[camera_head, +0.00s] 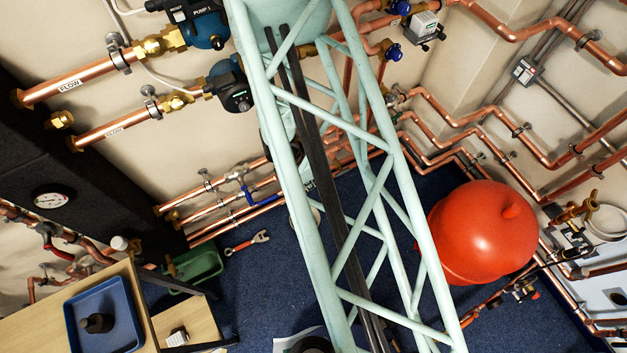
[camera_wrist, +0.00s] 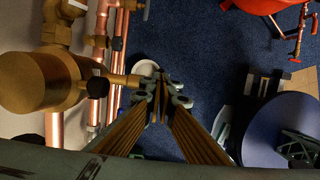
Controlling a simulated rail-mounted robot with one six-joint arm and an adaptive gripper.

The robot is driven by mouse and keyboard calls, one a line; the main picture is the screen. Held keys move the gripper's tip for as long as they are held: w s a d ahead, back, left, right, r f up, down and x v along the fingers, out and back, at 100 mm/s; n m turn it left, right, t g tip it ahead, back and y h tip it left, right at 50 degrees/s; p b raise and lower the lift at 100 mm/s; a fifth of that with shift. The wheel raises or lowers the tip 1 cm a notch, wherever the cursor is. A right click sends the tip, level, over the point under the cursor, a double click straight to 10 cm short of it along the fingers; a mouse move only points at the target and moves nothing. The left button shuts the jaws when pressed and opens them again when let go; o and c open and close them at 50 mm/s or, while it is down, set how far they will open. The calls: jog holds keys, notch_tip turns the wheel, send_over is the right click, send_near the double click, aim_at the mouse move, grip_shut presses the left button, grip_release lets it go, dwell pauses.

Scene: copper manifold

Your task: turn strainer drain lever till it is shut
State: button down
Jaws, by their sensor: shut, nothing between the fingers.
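In the wrist view, a large brass body (camera_wrist: 40,82) that looks like the strainer fills the left side. A short brass stub (camera_wrist: 125,80) runs from it toward my gripper (camera_wrist: 160,103). My gripper is shut and empty, with its fingertips close to the stub's end. I cannot tell whether they touch it. I cannot make out the drain lever clearly; the fingers may hide it. In the head view, my pale green lattice arm crosses the middle, and my gripper cannot be made out.
Copper pipes (camera_wrist: 116,55) run beside the brass body. A white round thing (camera_wrist: 146,68) shows behind the stub. A blue round surface (camera_wrist: 262,135) lies at lower right. In the head view, a red tank (camera_head: 483,232) stands at right, and a bench with a blue tray (camera_head: 118,292) at lower left.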

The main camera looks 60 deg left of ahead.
jog(key=shift+w+f+b, duration=0.25)
jog(key=shift+w+b, duration=0.2)
jog(key=shift+b, duration=0.3)
jog(key=w+b, duration=0.1)
jog(key=b, duration=0.1)
jog(key=w+f+b, duration=0.1)
jog(key=b, duration=0.1)
jog(key=shift+w, duration=0.2)
jog(key=shift+r, duration=0.3)
jog(key=shift+r+p, duration=0.4)
jog(key=shift+r, duration=0.05)
jog(key=shift+r, duration=0.35)
dwell(0.5)
jog(key=w+r+p, duration=0.4)
jog(key=r+p, duration=0.3)
jog(key=r, duration=0.5)
jog(key=shift+w+r, duration=0.15)
jog(key=shift+w, duration=0.1)
jog(key=shift+a, duration=0.1)
dwell(0.7)
